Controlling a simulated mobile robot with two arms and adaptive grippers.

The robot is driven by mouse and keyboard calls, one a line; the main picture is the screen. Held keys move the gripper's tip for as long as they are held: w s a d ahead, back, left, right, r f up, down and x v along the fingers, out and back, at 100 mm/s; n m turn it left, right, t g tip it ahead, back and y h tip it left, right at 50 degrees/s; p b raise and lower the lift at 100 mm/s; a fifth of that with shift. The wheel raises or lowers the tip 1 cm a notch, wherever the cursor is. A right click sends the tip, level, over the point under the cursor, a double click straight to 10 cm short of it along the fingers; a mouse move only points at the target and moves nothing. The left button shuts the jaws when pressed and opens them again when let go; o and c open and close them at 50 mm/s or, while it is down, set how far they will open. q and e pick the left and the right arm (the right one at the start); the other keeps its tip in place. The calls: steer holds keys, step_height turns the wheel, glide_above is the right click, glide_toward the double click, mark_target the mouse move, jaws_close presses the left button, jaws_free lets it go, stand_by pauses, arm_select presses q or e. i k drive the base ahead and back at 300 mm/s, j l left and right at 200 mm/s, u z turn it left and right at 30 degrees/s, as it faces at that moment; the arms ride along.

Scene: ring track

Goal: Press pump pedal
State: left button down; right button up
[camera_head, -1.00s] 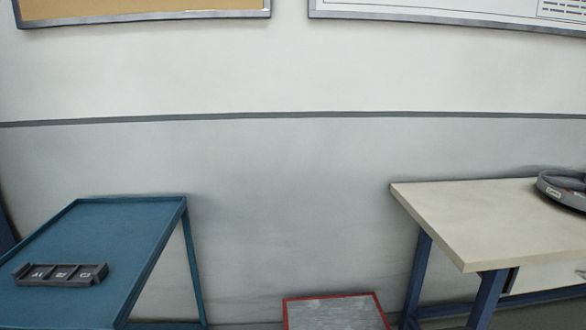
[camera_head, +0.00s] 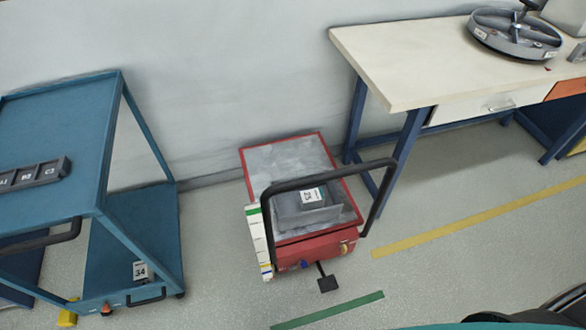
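The pump pedal (camera_head: 327,283) is a small black plate on a short stem. It sticks out low at the front of a red lift cart (camera_head: 308,253) with a grey top and a black push handle (camera_head: 265,213). A grey bin labelled 25 (camera_head: 306,210) sits on the cart's top. A striped scale strip (camera_head: 260,240) stands at the cart's left front corner. Neither of my grippers shows in the head view.
A blue two-level trolley (camera_head: 108,150) stands at the left with a dark tray (camera_head: 35,176) on top. A workbench (camera_head: 420,60) with a round grey fixture (camera_head: 513,33) stands at the right. Green tape (camera_head: 328,310) and yellow tape (camera_head: 470,220) mark the open floor.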

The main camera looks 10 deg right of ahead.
mark_target(327, 283)
steer(key=k+j, duration=0.15)
steer(key=k, duration=0.35)
steer(key=k+j, duration=0.1)
steer(key=k, duration=0.35)
steer(key=k+j, duration=0.15)
steer(key=k, duration=0.35)
